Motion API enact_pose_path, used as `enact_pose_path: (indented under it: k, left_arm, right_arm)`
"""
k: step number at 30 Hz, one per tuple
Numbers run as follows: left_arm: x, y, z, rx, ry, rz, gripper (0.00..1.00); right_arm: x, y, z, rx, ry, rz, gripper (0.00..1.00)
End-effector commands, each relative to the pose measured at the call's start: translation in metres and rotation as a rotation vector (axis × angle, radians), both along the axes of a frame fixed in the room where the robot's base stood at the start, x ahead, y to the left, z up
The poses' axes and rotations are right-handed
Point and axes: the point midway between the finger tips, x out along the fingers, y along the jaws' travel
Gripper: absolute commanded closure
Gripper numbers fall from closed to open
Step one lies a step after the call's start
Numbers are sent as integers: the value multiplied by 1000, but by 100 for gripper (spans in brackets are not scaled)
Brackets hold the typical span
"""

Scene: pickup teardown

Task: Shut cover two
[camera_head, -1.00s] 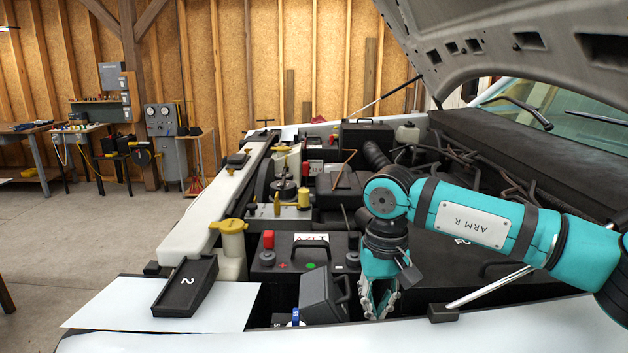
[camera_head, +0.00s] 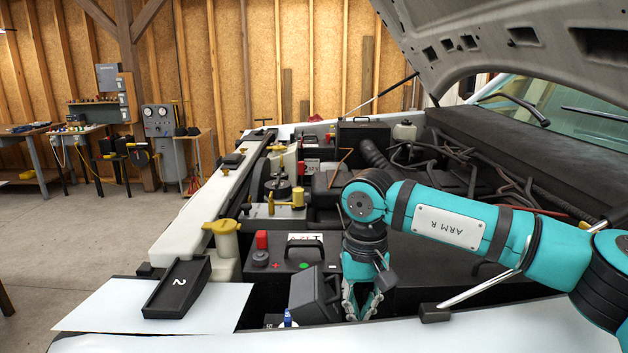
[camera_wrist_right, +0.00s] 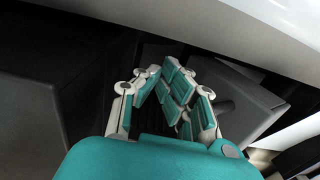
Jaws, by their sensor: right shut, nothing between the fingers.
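A dark cover with a handle (camera_head: 312,292) stands tilted up at the front edge of the engine bay. No number shows on its visible faces, so I cannot tell whether it is cover two. A small blue part (camera_head: 288,317) shows beneath its lower left edge. My right gripper (camera_head: 360,312) is shut and empty, pointing down just right of the cover; I cannot tell whether they touch. In the right wrist view the shut fingers (camera_wrist_right: 172,72) are beside a dark grey block (camera_wrist_right: 238,105), probably this cover. My left gripper is out of view.
A black tray marked 2 (camera_head: 178,288) lies on the white front panel (camera_head: 115,308). A battery (camera_head: 290,258) with a red terminal cap sits behind the cover. A prop rod (camera_head: 480,285) stands right of my gripper. The raised hood (camera_head: 480,45) overhangs the bay.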

Motion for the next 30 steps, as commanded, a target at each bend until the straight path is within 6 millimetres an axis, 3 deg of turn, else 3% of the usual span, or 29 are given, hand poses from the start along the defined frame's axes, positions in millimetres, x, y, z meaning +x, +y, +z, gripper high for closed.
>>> enact_pose_path:
  k: [30]
  left_arm:
    - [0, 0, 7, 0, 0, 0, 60]
  right_arm:
    - [-2, 65, -1, 2, 4, 7, 100]
